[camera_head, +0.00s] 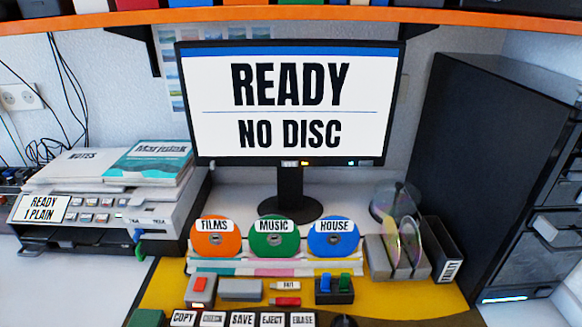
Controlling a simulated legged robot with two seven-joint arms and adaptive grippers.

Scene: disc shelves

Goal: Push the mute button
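No button that I can clearly read as mute is in view. A row of labelled keys along the bottom edge reads COPY (183,319), then a key with an unreadable label (212,319), then SAVE (242,319), EJECT (272,319) and ERASE (302,319). The monitor (291,104) shows READY and NO DISC. Its lower bezel has a small white label (289,163), too small to read, with small coloured marks beside it. Neither of my grippers is in view.
Orange FILMS (215,244), green MUSIC (274,244) and blue HOUSE (333,245) discs stand behind the keys. A disc rack (380,262) and black cabinet (510,170) are right, a printer (150,212) left. An orange shelf (290,17) crosses the top.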

